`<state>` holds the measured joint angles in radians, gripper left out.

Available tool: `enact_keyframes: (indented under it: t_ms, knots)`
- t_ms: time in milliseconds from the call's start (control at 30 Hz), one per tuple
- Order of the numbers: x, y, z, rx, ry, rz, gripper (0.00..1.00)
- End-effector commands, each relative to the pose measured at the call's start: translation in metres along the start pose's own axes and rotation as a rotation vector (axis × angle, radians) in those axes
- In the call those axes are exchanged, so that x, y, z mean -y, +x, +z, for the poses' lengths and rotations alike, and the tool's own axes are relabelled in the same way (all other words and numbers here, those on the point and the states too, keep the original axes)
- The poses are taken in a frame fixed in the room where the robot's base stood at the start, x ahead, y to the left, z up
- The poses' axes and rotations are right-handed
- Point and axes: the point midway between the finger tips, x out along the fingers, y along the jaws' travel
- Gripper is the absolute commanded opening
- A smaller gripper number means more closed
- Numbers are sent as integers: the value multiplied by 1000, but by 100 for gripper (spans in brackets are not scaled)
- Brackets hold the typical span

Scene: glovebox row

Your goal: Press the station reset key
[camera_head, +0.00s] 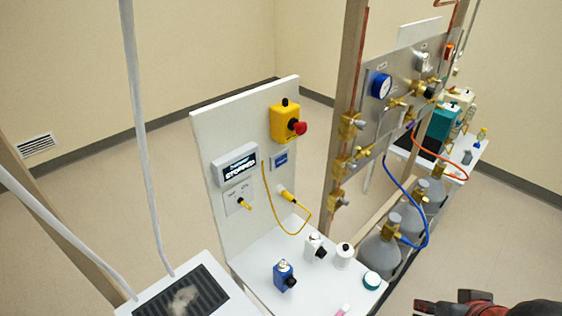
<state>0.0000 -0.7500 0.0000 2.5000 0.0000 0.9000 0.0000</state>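A white upright panel stands on a white bench in the middle of the head view. A grey display unit (235,164) on it reads "STOPPED". Below the display, a small white plate (232,200) carries a yellow lever-like or key-like part (244,205). A yellow box (284,122) with a red mushroom button (298,127) is at the upper right of the panel. I cannot tell for certain which part is the reset key. Dark and red parts of my arm, perhaps my gripper (455,304), show at the bottom right edge, well apart from the panel; its fingers cannot be made out.
A yellow cord runs to a yellow plug (286,194) low on the panel. Grey gas cylinders (380,252) with blue and orange hoses stand to the right.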

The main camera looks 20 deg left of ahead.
Motion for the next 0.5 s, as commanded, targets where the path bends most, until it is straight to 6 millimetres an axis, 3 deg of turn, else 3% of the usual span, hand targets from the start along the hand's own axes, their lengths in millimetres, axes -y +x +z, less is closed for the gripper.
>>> enact_keyframes:
  t_ms: [367, 500]
  knots:
    - [0, 0, 0, 0, 0, 0, 1]
    - [0, 0, 0, 0, 0, 0, 0]
